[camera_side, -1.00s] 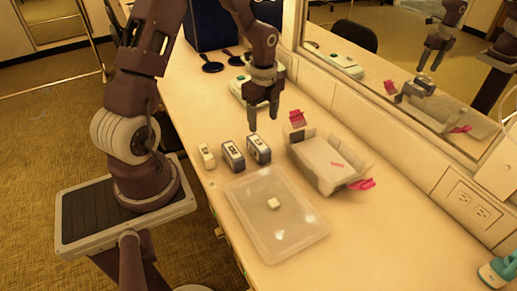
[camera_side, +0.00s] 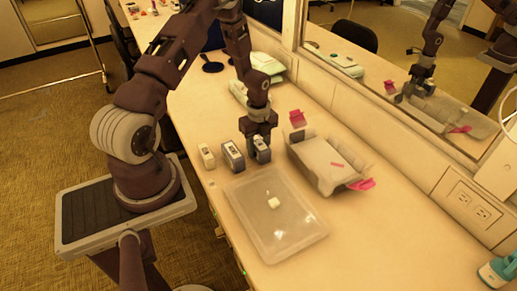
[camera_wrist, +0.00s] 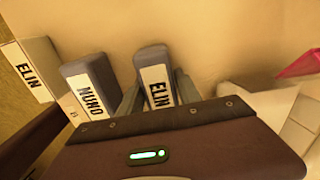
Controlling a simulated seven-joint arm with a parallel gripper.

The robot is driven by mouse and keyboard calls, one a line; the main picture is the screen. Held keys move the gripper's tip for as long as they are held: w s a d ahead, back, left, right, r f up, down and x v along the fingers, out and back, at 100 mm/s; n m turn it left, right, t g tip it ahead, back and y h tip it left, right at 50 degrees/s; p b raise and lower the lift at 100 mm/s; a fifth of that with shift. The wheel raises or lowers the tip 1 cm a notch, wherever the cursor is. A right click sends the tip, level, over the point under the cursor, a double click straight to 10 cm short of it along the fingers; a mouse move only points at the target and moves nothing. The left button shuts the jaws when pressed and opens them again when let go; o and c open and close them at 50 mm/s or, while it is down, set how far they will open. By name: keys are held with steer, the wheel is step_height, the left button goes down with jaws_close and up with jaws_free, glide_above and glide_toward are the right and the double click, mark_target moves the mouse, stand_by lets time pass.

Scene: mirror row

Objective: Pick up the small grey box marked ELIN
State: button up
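The small grey box marked ELIN (camera_side: 263,155) stands upright on the counter, the rightmost of three boxes. In the wrist view its white ELIN label (camera_wrist: 159,93) faces the camera. My gripper (camera_side: 262,147) is lowered over it, with one finger on each side of the box. The fingers look spread, about as wide as before; I cannot tell whether either touches the box. The lower part of the box in the wrist view is hidden by my gripper body.
A clear lidded tray (camera_side: 290,240) lies in front. A grey open container (camera_side: 325,187) with pink tabs stands right, near the mirror wall.

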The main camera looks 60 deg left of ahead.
jaws_close()
